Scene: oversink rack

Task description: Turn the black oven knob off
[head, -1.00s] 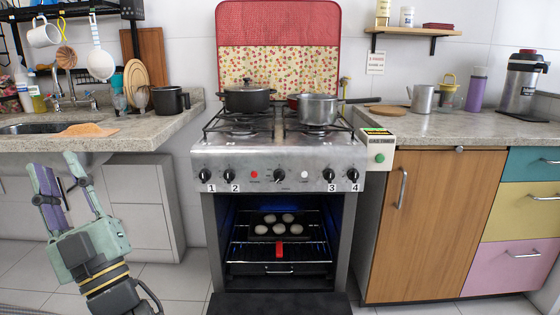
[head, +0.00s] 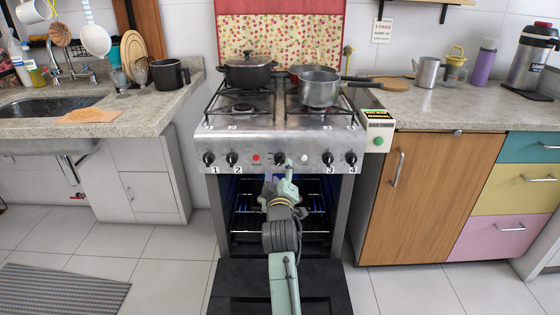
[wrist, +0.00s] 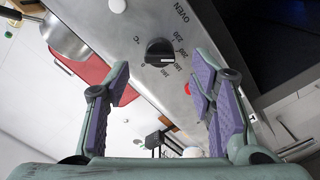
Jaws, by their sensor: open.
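The black oven knob (wrist: 159,52) sits on the steel control panel, by the "OVEN" label and printed temperature numbers.
A red button (head: 256,158) and a white button (head: 304,158) flank the oven knob. Burner knobs 1 (head: 208,159), 2 (head: 232,159), 3 (head: 328,158) and 4 (head: 351,158) sit further out. A black pot (head: 248,74) and a steel pan (head: 318,90) are on top.

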